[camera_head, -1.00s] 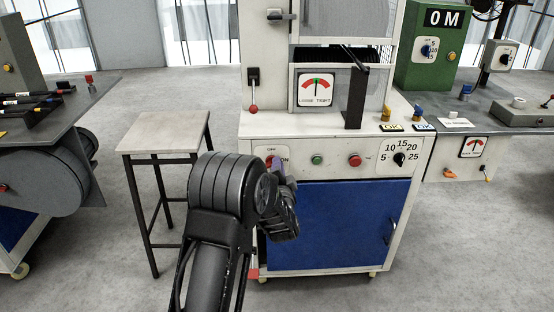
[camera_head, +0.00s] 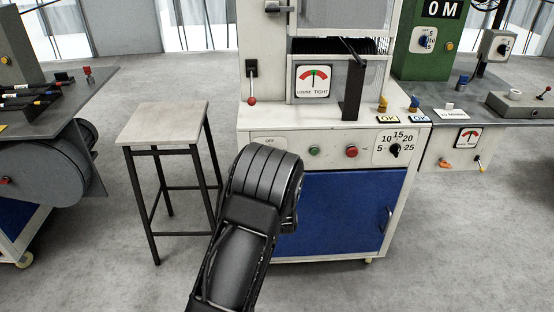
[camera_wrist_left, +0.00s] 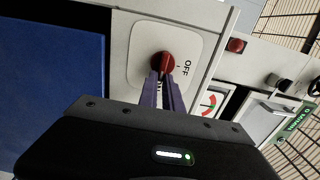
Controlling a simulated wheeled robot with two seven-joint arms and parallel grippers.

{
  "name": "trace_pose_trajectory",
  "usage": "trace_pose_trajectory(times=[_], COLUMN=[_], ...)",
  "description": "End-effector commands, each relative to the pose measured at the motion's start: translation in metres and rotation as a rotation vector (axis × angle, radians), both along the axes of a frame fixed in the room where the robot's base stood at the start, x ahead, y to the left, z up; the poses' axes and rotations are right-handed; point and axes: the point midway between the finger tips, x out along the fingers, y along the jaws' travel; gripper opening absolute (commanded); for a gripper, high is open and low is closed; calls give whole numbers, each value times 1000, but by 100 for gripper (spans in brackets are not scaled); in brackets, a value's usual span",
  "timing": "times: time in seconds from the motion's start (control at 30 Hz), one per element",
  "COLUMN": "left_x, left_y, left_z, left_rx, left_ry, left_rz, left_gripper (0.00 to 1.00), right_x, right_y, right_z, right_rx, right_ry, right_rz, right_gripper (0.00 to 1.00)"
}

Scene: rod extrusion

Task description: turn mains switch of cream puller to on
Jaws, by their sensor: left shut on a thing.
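The cream puller (camera_head: 340,140) stands in the middle of the head view, with a blue door below its control panel. Its mains switch is a red knob (camera_wrist_left: 163,63) on a white plate (camera_wrist_left: 140,50) in the wrist view. The OFF label (camera_wrist_left: 187,67) is readable; the other label is mostly hidden behind the fingers. My left gripper (camera_wrist_left: 164,82) has its purple fingers closed on the red knob. I cannot tell which label the knob points to. In the head view my left arm hides the switch and the gripper; only the plate's OFF end (camera_head: 270,140) shows.
A green button (camera_head: 314,150), a red button (camera_head: 351,151) and a numbered dial (camera_head: 395,150) sit to the right on the same panel. A stool (camera_head: 165,125) stands left of the machine. A bench (camera_head: 500,122) adjoins on the right.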

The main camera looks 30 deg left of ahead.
Motion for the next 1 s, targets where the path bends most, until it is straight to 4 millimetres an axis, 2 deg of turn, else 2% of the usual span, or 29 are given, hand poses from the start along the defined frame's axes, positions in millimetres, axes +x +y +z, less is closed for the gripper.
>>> trace_pose_trajectory(times=[0.17,0.2,0.43,0.77,1.0], left_x=[0,0,0,-2,-25], left_y=[0,0,0,-2,-20], left_z=[-1,-1,0,0,0], left_rx=[0,0,-1,-1,-3], left_ry=[1,1,1,0,2], left_rz=[-1,-1,0,-1,-2], left_gripper=[0,12,30,31,31], right_x=[0,0,0,0,0], right_y=[0,0,0,0,0], right_z=[0,0,0,0,4], right_rx=[0,0,0,0,0], right_ry=[0,0,0,0,0], right_rz=[0,0,0,0,0], right_gripper=[36,36,36,36,36])
